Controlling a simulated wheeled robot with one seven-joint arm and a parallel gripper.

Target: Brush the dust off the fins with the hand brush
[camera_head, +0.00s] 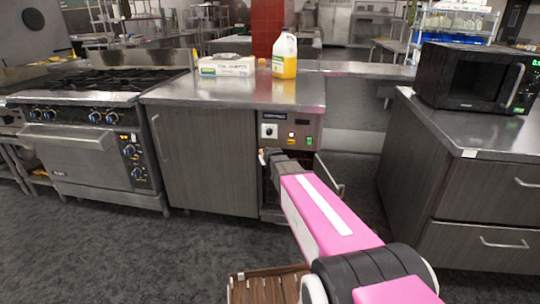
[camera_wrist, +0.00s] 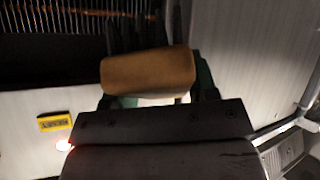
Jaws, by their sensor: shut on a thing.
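The hand brush (camera_wrist: 148,74) shows in the wrist view as a brown wooden block with dark bristles on its far side. My gripper (camera_wrist: 157,98) is shut on it, with green finger parts at both sides. The fins (camera_wrist: 60,20) are a row of thin upright metal strips at the top left of the wrist view, with a brownish band across them. The bristles point toward the fins; I cannot tell whether they touch. In the head view my gripper (camera_head: 268,157) is at the front of the counter unit, just below its control panel (camera_head: 287,131). The brush and fins are not clear there.
A metal counter (camera_head: 230,93) carries a white box (camera_head: 227,66) and a yellow-filled jug (camera_head: 285,57). A stove (camera_head: 95,130) stands left and a microwave (camera_head: 475,77) on the right counter. A wooden slatted thing (camera_head: 262,288) is low in front. Dark floor lies clear at left.

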